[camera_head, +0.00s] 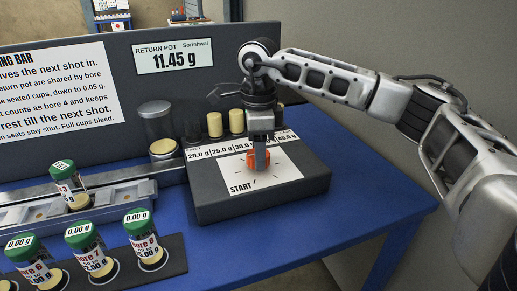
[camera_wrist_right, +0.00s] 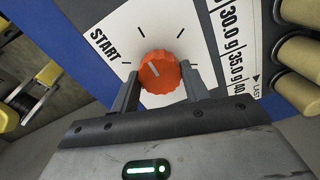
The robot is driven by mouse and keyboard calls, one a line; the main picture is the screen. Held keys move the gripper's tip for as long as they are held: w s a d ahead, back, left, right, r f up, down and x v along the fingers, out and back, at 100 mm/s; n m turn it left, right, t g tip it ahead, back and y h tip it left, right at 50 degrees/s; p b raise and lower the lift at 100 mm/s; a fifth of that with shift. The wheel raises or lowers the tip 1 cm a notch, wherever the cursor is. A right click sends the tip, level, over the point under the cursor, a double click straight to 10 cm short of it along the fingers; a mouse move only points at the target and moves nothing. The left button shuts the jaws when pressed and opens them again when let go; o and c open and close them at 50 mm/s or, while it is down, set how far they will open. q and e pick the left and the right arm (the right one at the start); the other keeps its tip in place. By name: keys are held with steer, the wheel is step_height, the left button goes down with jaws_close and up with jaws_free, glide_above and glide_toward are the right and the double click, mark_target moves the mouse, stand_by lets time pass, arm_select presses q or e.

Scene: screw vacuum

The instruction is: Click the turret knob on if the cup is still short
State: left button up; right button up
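An orange turret knob (camera_head: 258,159) sits on a white dial plate marked START on the grey box. In the right wrist view the knob (camera_wrist_right: 159,73) has a pale pointer line and lies between the fingertips of my right gripper (camera_wrist_right: 160,80). The fingers stand apart on both sides of it; contact with the knob is not clear. A cup (camera_head: 70,186) with a green cap reading 1.87 g stands on the metal rail at left. Several more cups (camera_head: 88,250) with green caps read 0.00 g in front. My left gripper is not in view.
A grey panel holds a display (camera_head: 173,56) reading RETURN POT 11.45 g and a white text sign (camera_head: 60,95). Tan cylinders (camera_head: 236,121) stand behind the dial box (camera_head: 315,180). The blue table (camera_head: 360,190) is bare at right.

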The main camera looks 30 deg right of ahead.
steer(key=shift+r+m, duration=0.1)
steer(key=shift+m, duration=0.2)
steer(key=shift+m+p, duration=0.35)
steer(key=shift+m, duration=0.25)
steer(key=m+p, duration=0.1)
steer(key=m, duration=0.5)
steer(key=shift+p, duration=0.35)
steer(key=m, duration=0.2)
steer(key=shift+m+p, duration=0.35)
steer(key=shift+m, duration=0.05)
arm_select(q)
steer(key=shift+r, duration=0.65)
arm_select(e)
steer(key=shift+m, duration=0.5)
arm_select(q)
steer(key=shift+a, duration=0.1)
arm_select(e)
steer(key=o, duration=1)
